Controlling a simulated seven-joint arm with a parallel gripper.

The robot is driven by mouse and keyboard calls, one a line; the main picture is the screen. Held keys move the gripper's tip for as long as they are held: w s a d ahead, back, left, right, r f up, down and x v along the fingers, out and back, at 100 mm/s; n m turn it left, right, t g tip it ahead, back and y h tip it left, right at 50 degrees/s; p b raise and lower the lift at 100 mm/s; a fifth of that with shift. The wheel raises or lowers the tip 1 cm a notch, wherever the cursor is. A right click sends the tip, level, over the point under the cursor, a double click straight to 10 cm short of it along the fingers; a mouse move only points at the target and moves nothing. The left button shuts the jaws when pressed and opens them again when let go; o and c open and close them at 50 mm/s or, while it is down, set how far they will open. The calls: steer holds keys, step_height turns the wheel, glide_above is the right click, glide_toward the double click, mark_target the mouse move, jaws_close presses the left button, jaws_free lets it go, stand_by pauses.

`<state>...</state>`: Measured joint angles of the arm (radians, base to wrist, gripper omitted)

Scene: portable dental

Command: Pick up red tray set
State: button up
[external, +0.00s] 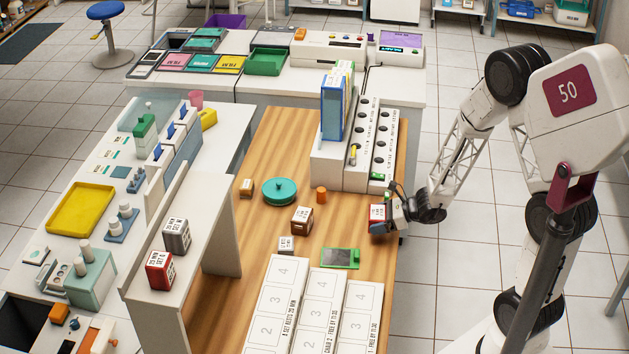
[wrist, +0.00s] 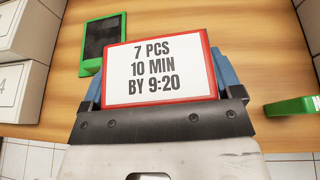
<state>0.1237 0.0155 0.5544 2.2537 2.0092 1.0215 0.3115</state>
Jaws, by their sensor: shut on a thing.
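A red box with a white label (wrist: 158,72) reading "7 PCS 10 MIN BY 9:20" fills the middle of the wrist view. It also shows in the external view (external: 377,213), at the right edge of the wooden table. My gripper (external: 385,225) is shut on it, with a blue finger on each side of the box in the wrist view. I cannot tell whether the box touches the table. Another red box (external: 160,270) with a white label stands on the white shelf at left, beside a grey one (external: 177,236).
A green-framed device (external: 340,258) lies on the wooden table (external: 262,225) near white numbered trays (external: 275,305). A brown box (external: 302,220), a teal round container (external: 279,191) and an orange cylinder (external: 321,195) stand left of my gripper. A white rack (external: 372,150) stands behind it.

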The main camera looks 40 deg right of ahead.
steer(key=shift+s+d+r, duration=0.1)
steer(key=shift+s, duration=0.9)
steer(key=shift+s+d+r, duration=0.1)
steer(key=shift+s+d, duration=0.05)
steer(key=shift+s, duration=0.8)
steer(key=shift+s+d+r, duration=0.1)
steer(key=shift+s, duration=0.9)
